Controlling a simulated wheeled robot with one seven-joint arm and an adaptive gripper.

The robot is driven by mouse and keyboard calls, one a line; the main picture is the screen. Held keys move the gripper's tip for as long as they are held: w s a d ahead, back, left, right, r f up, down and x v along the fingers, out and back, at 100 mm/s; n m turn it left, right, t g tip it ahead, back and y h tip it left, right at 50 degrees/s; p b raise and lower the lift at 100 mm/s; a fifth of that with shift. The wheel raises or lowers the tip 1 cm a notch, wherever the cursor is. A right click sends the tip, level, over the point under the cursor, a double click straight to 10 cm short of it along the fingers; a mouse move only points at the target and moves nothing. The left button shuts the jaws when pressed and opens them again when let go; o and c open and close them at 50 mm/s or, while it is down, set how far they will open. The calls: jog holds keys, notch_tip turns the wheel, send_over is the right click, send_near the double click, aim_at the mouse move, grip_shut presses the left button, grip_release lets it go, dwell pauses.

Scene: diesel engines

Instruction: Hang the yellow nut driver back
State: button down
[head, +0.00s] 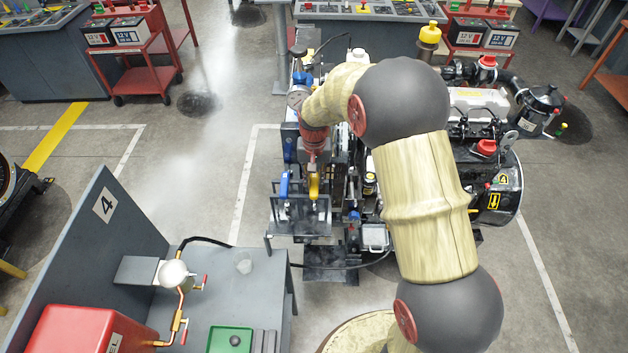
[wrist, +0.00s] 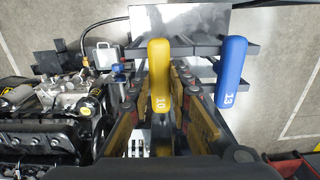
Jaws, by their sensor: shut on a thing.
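The yellow nut driver (wrist: 161,75), its handle marked 10, is between the fingers of my gripper (wrist: 163,110) in the wrist view. The gripper is shut on it. In the head view the yellow handle (head: 314,186) shows just below my gripper (head: 313,168), over the grey rack (head: 287,229). The blue nut driver (wrist: 231,72), marked 13, stands at the rack to the right in the wrist view. In the head view the blue handle (head: 284,186) is left of the yellow one. The yellow driver's shaft is hidden, so I cannot tell whether it sits in the rack.
The diesel engine (head: 490,150) stands right beside the rack, partly behind my arm. A grey workbench (head: 215,290) with a red tank (head: 90,335) is at the lower left. A red battery cart (head: 135,80) stands at the back left. Open floor (head: 195,170) lies left of the rack.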

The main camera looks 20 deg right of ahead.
aim_at(314, 183)
jog(key=c, duration=1.6)
grip_release()
jog(key=shift+o, duration=1.1)
jog(key=shift+o, duration=1)
jog(key=shift+r+p, duration=1.05)
jog(key=shift+r, duration=0.8)
notch_tip(314, 183, up, 6)
jog(key=p, duration=0.3)
jog(key=shift+f, duration=0.1)
